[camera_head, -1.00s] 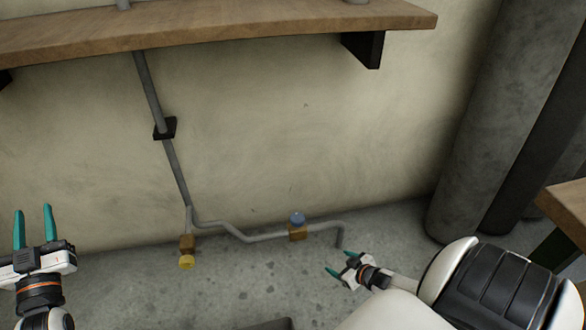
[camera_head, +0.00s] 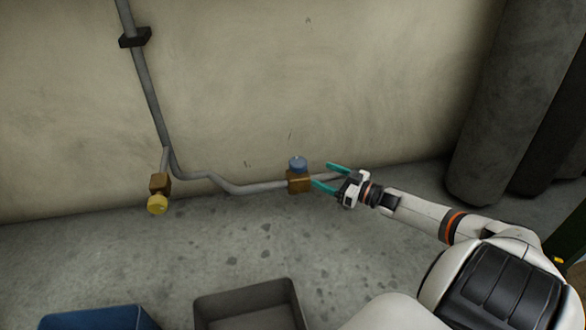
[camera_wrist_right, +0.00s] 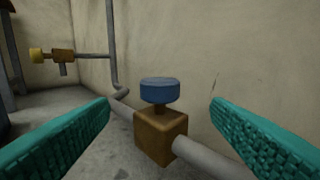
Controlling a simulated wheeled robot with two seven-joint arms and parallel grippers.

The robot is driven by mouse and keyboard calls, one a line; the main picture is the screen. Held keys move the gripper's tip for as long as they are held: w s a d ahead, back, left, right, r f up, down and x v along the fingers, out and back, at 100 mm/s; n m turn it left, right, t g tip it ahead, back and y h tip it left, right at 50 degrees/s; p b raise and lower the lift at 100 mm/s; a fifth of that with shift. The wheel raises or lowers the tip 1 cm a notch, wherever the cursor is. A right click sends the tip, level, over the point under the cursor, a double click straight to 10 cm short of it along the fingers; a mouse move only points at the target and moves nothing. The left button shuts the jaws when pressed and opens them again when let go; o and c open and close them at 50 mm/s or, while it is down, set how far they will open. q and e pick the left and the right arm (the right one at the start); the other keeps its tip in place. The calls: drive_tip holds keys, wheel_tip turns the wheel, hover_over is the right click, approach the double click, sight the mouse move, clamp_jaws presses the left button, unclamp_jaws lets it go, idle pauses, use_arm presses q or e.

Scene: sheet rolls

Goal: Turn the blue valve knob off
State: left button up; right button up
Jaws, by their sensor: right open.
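The blue valve knob (camera_head: 297,163) sits on top of a brown valve block (camera_head: 298,182) on a grey pipe low along the wall. In the right wrist view the blue knob (camera_wrist_right: 159,91) stands upright on its block (camera_wrist_right: 160,137), centred between my teal fingers. My right gripper (camera_head: 326,177) is open and comes from the right, close to the valve. The knob is ahead of the fingertips (camera_wrist_right: 160,112), and I see no contact. My left gripper is out of view.
A yellow knob (camera_head: 157,204) is on another valve block at the left. A blue bin (camera_head: 98,318) and a grey bin (camera_head: 243,290) stand on the floor in front. Large grey rolls (camera_head: 497,105) stand at the right. The floor between valves and bins is clear.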

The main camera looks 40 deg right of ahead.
sight(293, 162)
drive_tip(key=b+x, duration=0.7)
drive_tip(key=x, duration=0.3)
drive_tip(key=shift+w+f, duration=0.2)
drive_tip(key=shift+w, duration=0.05)
drive_tip(key=shift+w+a+r+b, duration=0.15)
drive_tip(key=shift+w+a+b, duration=0.15)
drive_tip(key=shift+w, duration=0.4)
